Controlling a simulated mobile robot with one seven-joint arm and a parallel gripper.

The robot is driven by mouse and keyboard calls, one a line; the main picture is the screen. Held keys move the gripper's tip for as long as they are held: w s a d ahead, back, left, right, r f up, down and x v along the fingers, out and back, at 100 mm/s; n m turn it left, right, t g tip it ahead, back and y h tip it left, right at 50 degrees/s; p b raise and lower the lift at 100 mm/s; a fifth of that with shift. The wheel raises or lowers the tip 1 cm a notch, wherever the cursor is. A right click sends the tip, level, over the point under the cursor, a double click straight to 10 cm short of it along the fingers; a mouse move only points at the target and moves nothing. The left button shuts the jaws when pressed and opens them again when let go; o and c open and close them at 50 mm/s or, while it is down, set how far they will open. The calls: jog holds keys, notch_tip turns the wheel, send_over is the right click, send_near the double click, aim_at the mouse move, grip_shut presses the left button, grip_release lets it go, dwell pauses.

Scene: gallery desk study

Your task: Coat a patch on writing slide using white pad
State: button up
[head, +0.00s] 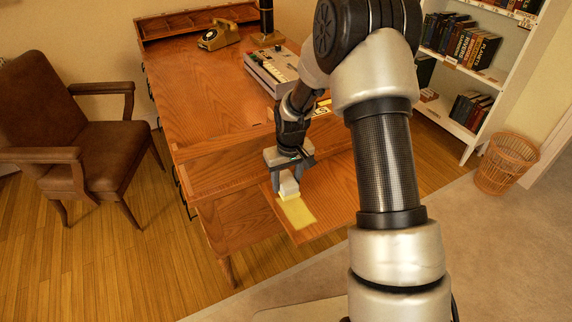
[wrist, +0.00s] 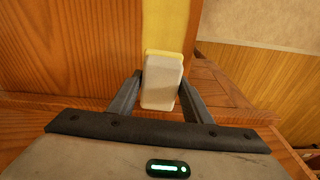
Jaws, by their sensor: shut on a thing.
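The writing slide (head: 330,197) is a wooden board pulled out from the front of the desk. It also shows in the wrist view (wrist: 75,45). A pale yellow patch (head: 298,212) lies on it, a band that runs away from the pad in the wrist view (wrist: 165,25). The white pad (head: 289,186) is a small block with a yellowish lower edge, at the near-desk end of the patch; it also shows in the wrist view (wrist: 161,82). My gripper (head: 288,172) is shut on the white pad, pointing down at the slide. The pad's underside is hidden.
The desk (head: 205,90) carries a telephone (head: 218,36), a lamp base (head: 267,30) and a grey device (head: 272,70). A brown chair (head: 85,130) stands left. A bookshelf (head: 462,80) and wicker basket (head: 507,163) stand right. My arm hides part of the desk's right side.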

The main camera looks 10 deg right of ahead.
jog(key=shift+r+p, duration=1.45)
jog(key=shift+r, duration=1.15)
